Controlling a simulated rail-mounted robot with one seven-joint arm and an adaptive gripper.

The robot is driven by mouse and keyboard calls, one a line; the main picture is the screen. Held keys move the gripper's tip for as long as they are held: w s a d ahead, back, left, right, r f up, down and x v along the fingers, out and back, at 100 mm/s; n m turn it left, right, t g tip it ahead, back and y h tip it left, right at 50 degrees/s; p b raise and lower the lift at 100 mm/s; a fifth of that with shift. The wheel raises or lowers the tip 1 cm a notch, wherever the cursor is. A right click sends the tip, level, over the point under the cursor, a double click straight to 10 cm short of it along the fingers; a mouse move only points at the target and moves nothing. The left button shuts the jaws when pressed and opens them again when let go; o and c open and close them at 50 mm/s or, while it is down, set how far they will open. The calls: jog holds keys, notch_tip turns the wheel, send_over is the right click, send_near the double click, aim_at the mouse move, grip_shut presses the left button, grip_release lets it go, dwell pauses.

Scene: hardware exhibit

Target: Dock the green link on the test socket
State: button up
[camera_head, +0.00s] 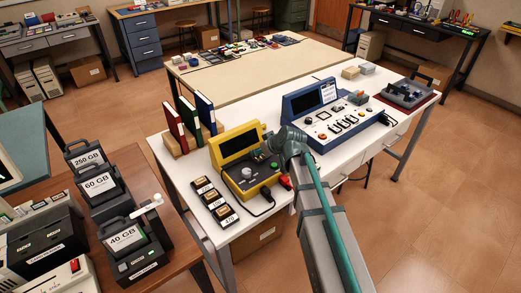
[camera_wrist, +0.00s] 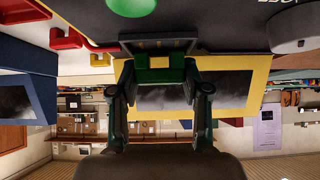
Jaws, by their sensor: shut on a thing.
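The green link (camera_wrist: 160,75) is between the two fingers of my gripper (camera_wrist: 160,88) in the wrist view, and the gripper is shut on it. The link is up against a dark, frame-like part (camera_wrist: 158,44) at the panel of the yellow tester. I cannot tell whether this part is the test socket or whether the link is seated. In the head view the yellow tester (camera_head: 222,151) stands on the white table, and my gripper (camera_head: 268,150) is over its panel, beside its screen. The link is too small or hidden to make out there.
A grey knob (camera_head: 246,172) and a green button (camera_wrist: 130,5) are on the tester panel. A red plug (camera_head: 285,182) lies beside it. A black tray of labelled parts (camera_head: 215,203) is at left. Binders (camera_head: 176,128) stand behind. The blue tester (camera_head: 311,102) is close at right.

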jog(key=shift+f, duration=0.3)
jog(key=shift+r, duration=0.85)
dwell(0.4)
jog(key=shift+f+b, duration=0.65)
jog(key=shift+f, duration=0.2)
dwell(0.9)
jog(key=o, duration=0.7)
jog(key=shift+c, duration=0.2)
jog(key=p+v, duration=0.4)
jog(key=v, duration=0.7)
dwell(0.5)
